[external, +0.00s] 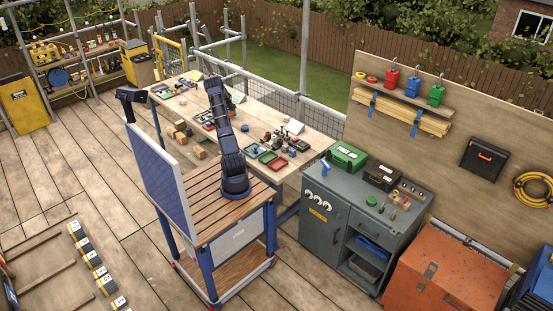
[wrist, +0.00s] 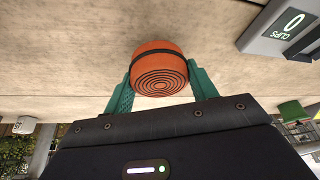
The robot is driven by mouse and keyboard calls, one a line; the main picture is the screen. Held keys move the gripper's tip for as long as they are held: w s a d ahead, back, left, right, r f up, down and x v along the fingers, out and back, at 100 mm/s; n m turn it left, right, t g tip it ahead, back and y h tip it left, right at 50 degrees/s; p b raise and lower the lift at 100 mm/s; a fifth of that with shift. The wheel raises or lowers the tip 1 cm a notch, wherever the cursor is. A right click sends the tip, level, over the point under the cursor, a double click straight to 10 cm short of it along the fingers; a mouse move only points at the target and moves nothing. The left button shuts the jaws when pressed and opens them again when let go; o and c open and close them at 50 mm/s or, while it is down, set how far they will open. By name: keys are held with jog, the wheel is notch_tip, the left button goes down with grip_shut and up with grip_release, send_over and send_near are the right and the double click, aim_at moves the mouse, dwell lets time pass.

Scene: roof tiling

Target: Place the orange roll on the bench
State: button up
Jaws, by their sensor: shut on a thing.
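The orange roll (wrist: 158,66) has a dark band and dark rings on its end face. In the wrist view it sits between the two green fingers of my gripper (wrist: 160,84), which is shut on it. A pale surface (wrist: 60,60) lies behind the roll; I cannot tell whether they touch. In the external view the long wooden bench (external: 262,112) stands behind my arm, with many things on it. My arm leans up toward the bench there, and my gripper and the roll cannot be made out.
Trays (external: 270,159), tools and blocks crowd the bench, with bare wood between. A grey cabinet (external: 335,225) with a green case (external: 346,156) stands at the bench's right end.

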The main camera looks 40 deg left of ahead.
jog(key=shift+f, duration=1.15)
jog(key=shift+f, duration=0.1)
jog(key=o, duration=1)
jog(key=shift+o, duration=0.2)
jog(key=v, duration=1.2)
